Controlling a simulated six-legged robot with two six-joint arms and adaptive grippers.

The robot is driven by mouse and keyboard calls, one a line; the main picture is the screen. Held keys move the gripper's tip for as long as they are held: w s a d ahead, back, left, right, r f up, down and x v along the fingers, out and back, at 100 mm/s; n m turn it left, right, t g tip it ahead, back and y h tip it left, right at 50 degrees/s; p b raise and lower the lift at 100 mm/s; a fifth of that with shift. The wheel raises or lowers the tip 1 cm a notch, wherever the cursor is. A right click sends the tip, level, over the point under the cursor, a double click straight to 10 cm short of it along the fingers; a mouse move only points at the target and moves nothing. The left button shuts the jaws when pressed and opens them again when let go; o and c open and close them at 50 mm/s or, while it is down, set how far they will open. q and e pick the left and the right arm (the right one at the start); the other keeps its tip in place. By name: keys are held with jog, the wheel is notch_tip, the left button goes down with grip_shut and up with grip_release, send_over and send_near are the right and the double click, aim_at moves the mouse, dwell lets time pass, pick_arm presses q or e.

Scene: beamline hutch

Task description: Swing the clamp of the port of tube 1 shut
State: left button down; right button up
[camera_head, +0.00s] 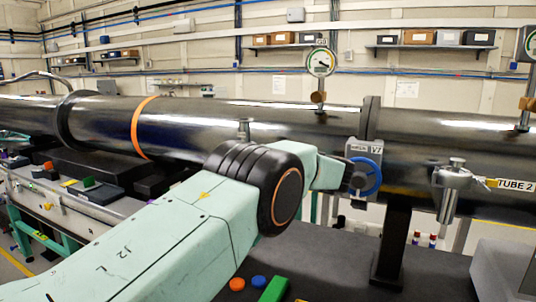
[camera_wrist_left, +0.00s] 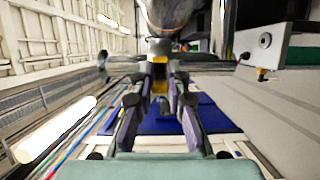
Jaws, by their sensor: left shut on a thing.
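My left arm crosses the head view from the lower left, and its wrist hides its fingers there. In the left wrist view my left gripper (camera_wrist_left: 159,80) is shut on a small yellow piece (camera_wrist_left: 160,72), which looks like the handle of the clamp of tube 1's port. A rounded metal part (camera_wrist_left: 168,15) shows just beyond the fingertips, likely the port. In the head view a small metal post (camera_head: 244,128) stands up behind my wrist. The rest of that port is hidden, so the clamp's angle cannot be told. My right gripper is not in view.
A valve with a blue handwheel (camera_head: 368,176) is close to my left wrist. Right of it is another port with a metal clamp (camera_head: 453,178) and a "TUBE 2" label (camera_head: 515,185). A green block (camera_head: 273,290) lies on the dark bench below.

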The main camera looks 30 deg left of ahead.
pick_arm(q)
jog(key=shift+w+r+t, duration=0.2)
jog(key=shift+r+t, duration=0.1)
jog(key=shift+r, duration=0.2)
jog(key=c, duration=1.7)
grip_release()
jog(key=shift+c, duration=0.2)
jog(key=o, duration=0.4)
jog(key=shift+w+f, duration=0.45)
jog(key=shift+f, duration=0.05)
jog(key=v, duration=1.2)
jog(key=shift+s+r, duration=0.15)
jog(key=shift+r, duration=0.05)
